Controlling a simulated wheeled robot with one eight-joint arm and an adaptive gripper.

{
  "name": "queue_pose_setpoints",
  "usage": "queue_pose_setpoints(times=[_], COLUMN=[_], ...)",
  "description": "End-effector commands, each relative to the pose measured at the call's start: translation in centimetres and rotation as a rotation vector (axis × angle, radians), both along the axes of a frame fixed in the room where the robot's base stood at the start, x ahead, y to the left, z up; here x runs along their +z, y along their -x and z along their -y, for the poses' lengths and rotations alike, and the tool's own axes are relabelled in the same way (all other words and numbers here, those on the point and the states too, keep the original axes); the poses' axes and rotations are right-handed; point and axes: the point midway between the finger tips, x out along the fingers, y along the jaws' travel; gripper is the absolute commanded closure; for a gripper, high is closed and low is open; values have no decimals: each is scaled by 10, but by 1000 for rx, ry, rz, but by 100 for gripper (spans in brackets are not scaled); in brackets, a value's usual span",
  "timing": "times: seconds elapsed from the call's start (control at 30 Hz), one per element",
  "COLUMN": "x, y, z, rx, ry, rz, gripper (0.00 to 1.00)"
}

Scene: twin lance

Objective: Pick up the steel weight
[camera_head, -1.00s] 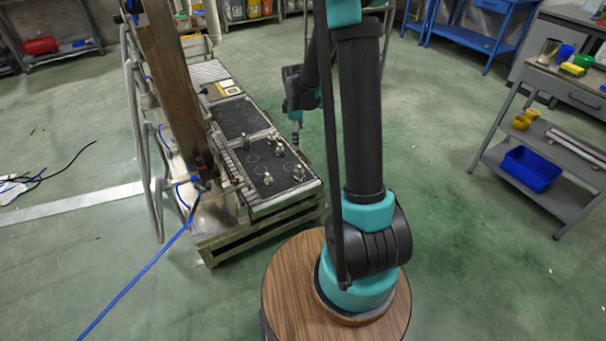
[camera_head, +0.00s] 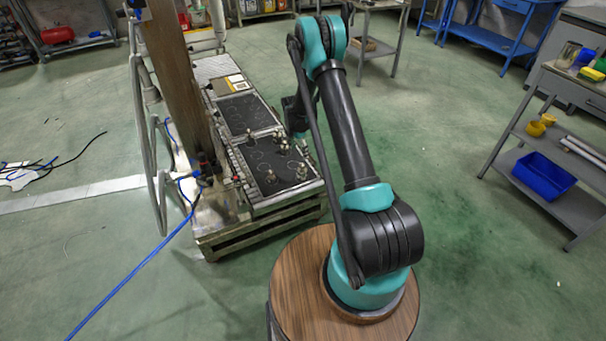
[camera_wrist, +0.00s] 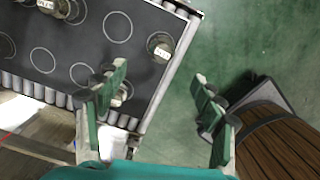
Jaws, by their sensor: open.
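Several small metal weights stand on the near black panel (camera_head: 262,160) of the bench. One metal weight (camera_head: 271,177) is near its front edge and another metal weight (camera_head: 301,172) near its right corner. In the wrist view, a labelled weight (camera_wrist: 160,47) stands by the panel's right edge, ahead of my gripper (camera_wrist: 160,78). Another weight (camera_wrist: 122,95) is partly hidden by my left finger. More labelled weights (camera_wrist: 68,10) show at the top left. I cannot tell which one is the steel weight. My gripper is open and nothing shows between its fingers. My arm largely hides it in the head view.
A rail of rollers (camera_wrist: 30,88) borders the panel. A brown post (camera_head: 175,80) rises at the bench's left. A grey shelf cart (camera_head: 560,160) with a blue bin (camera_head: 543,175) stands right. Green floor (camera_head: 440,140) is clear between bench and cart.

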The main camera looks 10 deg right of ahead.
Motion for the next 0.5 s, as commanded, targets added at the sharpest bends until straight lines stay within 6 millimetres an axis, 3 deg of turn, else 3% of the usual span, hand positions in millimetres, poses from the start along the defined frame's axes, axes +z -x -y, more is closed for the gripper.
queue_pose_setpoints(times=[0.3, 0.5], x=[-62, -91], y=[-4, -5], z=[7, 10], rx=[-2, -3], ry=[0, -1], rz=[0, 1], gripper=[31, 31])
